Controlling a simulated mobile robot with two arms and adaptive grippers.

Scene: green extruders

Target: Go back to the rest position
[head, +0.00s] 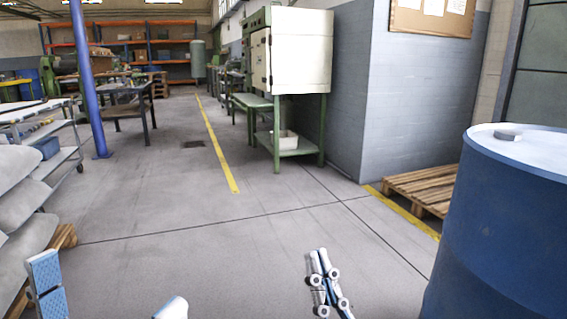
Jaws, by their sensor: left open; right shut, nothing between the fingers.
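My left gripper (108,287) is at the bottom left of the head view. Its two fingers stand wide apart with bare floor showing between them, so it is open and empty. Its lower part is cut off by the frame edge. My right gripper (321,262) is at the bottom, right of the middle. Its fingers are together with nothing between them. Both grippers show in front of the grey floor and touch no object that I can see.
A blue drum (505,230) stands close at the right, near my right gripper. Pale sacks (25,240) on a pallet are at the left. A blue post (84,85), a white-green cabinet (300,50) and a wooden pallet (425,185) stand farther off. The middle floor is clear.

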